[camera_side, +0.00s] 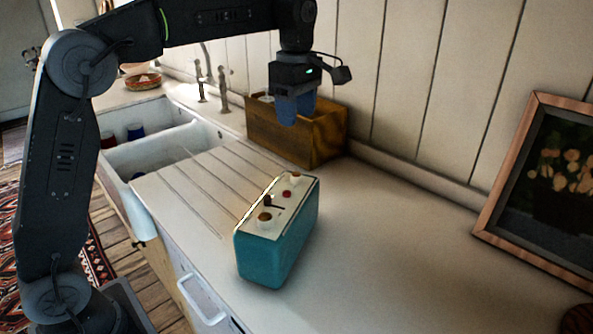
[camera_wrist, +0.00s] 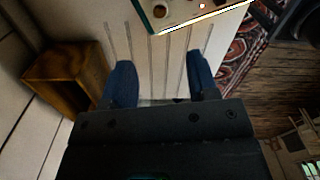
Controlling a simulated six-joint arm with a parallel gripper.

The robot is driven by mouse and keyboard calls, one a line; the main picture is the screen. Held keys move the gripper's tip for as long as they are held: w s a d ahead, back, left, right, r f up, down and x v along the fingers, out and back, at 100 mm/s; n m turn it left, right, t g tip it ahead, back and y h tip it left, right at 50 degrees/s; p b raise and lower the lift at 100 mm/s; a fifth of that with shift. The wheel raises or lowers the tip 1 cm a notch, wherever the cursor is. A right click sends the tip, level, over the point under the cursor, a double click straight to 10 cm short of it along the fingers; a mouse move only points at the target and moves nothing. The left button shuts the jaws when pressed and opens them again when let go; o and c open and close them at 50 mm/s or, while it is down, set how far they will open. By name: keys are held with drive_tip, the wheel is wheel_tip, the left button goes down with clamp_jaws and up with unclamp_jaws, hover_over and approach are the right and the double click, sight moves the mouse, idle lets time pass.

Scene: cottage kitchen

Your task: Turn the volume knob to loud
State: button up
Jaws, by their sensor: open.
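A teal box-shaped unit (camera_side: 283,247) with a pale top panel stands on the counter in the side view. Its top has a near round knob (camera_side: 264,218), a far round knob (camera_side: 295,178), a dark lever (camera_side: 269,201) and a small red part (camera_side: 287,194). I cannot tell which knob is for volume or read any marks. My gripper (camera_side: 290,119) has blue fingers, is open and empty, and hangs above and beyond the unit, apart from it. In the wrist view, the unit's edge (camera_wrist: 185,17) shows at the top, beyond my gripper (camera_wrist: 160,72), with one knob (camera_wrist: 160,11).
A wooden box (camera_side: 309,135) stands behind the unit, close under my gripper; it is left in the wrist view (camera_wrist: 65,77). A sink (camera_side: 160,142) and tap (camera_side: 222,85) are at left. A framed picture (camera_side: 541,185) leans at right. The counter (camera_side: 400,235) between is clear.

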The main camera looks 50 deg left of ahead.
sight(297, 174)
wheel_tip(297, 174, down, 14)
drive_tip(key=shift+r, duration=0.1)
idle(0.4)
drive_tip(key=shift+c, duration=0.3)
drive_tip(key=c, duration=0.9)
